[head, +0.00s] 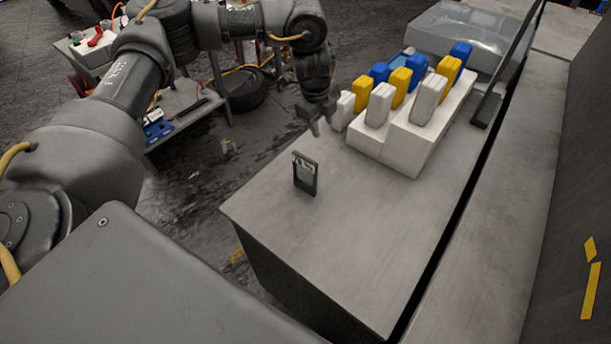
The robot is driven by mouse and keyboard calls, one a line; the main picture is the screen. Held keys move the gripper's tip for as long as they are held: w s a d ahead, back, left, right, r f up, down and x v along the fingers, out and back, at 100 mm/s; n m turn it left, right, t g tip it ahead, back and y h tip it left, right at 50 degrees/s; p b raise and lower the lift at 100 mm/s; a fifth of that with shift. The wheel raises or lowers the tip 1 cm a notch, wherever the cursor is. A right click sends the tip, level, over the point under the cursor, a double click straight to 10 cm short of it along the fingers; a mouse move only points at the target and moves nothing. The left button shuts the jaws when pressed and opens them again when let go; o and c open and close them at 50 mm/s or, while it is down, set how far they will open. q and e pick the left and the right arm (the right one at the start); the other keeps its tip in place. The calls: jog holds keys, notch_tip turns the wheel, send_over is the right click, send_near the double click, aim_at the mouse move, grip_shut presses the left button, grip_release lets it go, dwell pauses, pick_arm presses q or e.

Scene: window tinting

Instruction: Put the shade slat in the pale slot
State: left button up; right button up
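A small upright dark frame with a pale upper part (305,172) stands near the left edge of the grey bench top; I cannot tell whether it is the shade slat or holds the slot. A pale stepped block (402,135) stands further back, with white, yellow and blue rounded pieces in rows on it. A white piece (343,111) is at its left end. My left gripper (320,120) points down just left of that white piece, apart from the dark frame. Its fingertips are small and dark, and their gap is unclear. My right gripper is out of view.
A clear-topped grey box (465,38) is at the back of the bench (370,240). A dark upright bar on a foot (486,110) stands to the right of the block. The bench front is bare. A cart with tools (180,110) stands at the left.

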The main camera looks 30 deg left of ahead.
aim_at(303, 156)
pick_arm(q)
jog(key=s+a+f+g, duration=0.1)
jog(key=s, duration=0.1)
jog(key=s+a+f+n+g, duration=0.1)
jog(key=a, duration=0.1)
jog(key=shift+s+a+f+y, duration=0.1)
jog(key=shift+s+a+y, duration=0.05)
jog(key=shift+s+y, duration=0.2)
jog(key=shift+s+g, duration=0.25)
jog(key=shift+g, duration=0.05)
jog(key=shift+d, duration=0.25)
jog(key=shift+s+f, duration=0.1)
jog(key=shift+f, duration=0.1)
notch_tip(303, 156, down, 5)
jog(key=shift+f, duration=0.1)
jog(key=shift+f+p, duration=0.3)
jog(key=shift+f, duration=0.15)
jog(key=f, duration=0.4)
jog(key=shift+a+f, duration=0.15)
jog(key=shift+a, duration=0.05)
